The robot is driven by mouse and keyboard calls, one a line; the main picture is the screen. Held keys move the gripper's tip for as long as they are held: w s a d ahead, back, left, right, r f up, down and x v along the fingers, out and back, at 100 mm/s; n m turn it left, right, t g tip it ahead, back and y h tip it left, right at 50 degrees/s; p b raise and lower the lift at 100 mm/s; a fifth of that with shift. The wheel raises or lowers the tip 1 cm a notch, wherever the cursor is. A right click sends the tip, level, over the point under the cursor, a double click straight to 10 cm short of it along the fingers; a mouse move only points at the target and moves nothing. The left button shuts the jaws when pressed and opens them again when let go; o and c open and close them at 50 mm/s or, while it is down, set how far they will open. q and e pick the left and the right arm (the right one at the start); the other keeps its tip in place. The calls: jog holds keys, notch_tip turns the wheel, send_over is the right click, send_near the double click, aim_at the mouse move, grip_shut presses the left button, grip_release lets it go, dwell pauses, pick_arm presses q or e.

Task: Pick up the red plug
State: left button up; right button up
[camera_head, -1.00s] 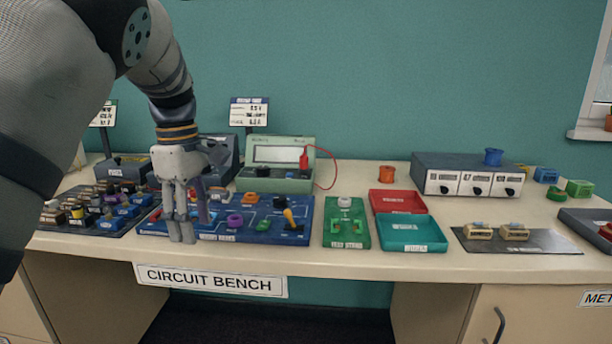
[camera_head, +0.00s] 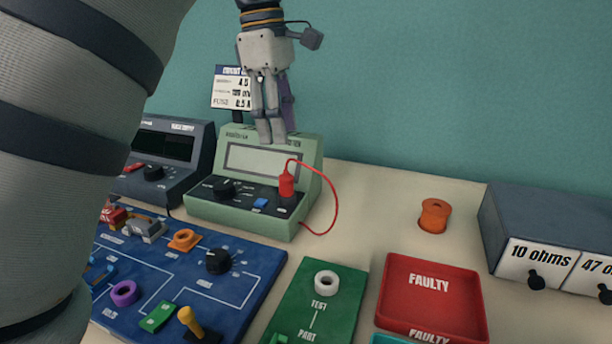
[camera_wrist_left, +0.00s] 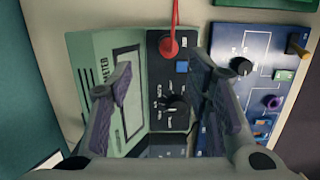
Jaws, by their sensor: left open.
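The red plug (camera_head: 287,184) stands upright in the control panel of the green meter (camera_head: 313,152), with a red cable looping from its top down to the right. In the left wrist view the red plug (camera_wrist_left: 168,47) shows from above, near the top middle. My left gripper (camera_head: 272,138) is above the meter's screen, up and to the left of the plug. Its fingers are apart and empty in the left wrist view (camera_wrist_left: 160,75), and the plug lies beyond them. My right gripper is not in view.
A dark power supply (camera_head: 190,148) stands left of the meter. The blue circuit board (camera_head: 250,262) lies in front of it. A green test stand (camera_head: 340,300), a red FAULTY tray (camera_head: 470,300) and an orange spool (camera_head: 434,216) are to the right. Bare table lies between meter and spool.

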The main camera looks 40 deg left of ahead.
aim_at(286, 176)
pick_arm(q)
jog(key=f, duration=0.3)
jog(key=d+f, duration=0.1)
jog(key=f, duration=0.2)
jog(key=s+f, duration=0.1)
jog(key=f, duration=0.2)
jog(key=shift+d, duration=0.2)
jog(key=shift+f, duration=0.4)
jog(key=shift+w, duration=0.1)
grip_shut()
